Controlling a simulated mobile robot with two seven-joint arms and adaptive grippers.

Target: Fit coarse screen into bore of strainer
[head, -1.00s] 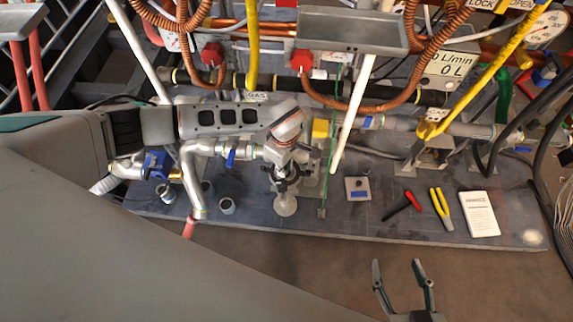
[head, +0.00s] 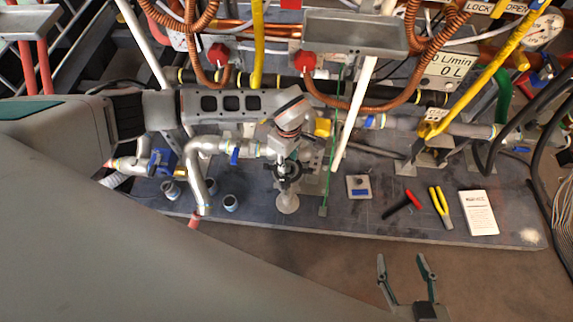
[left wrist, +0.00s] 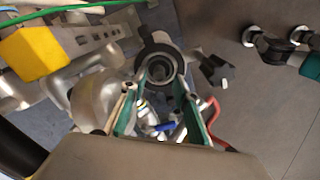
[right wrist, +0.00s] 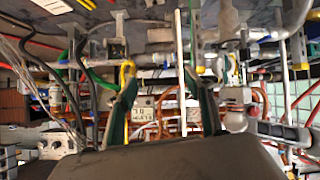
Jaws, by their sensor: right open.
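The strainer seems to be the grey fitting with a dark winged ring (head: 291,171) in the head view. The left wrist view shows this ring (left wrist: 157,60) from above, with a round dark opening. My left gripper (left wrist: 163,72) has its fingertips at the ring, closer together than my right gripper's; whether they grip anything is unclear. In the head view the left gripper (head: 288,160) is mostly hidden by its wrist. I cannot make out the coarse screen for sure. My right gripper (head: 401,262) is open and empty in front of the board; it also shows in the right wrist view (right wrist: 159,80).
Small grey cups (head: 231,203) stand on the dark board (head: 310,221), left of the strainer. Pliers (head: 440,207), a red-handled tool (head: 404,204), a white card (head: 478,212) and a square plate (head: 359,187) lie right. Pipes, copper coils and a tray (head: 355,33) crowd the back.

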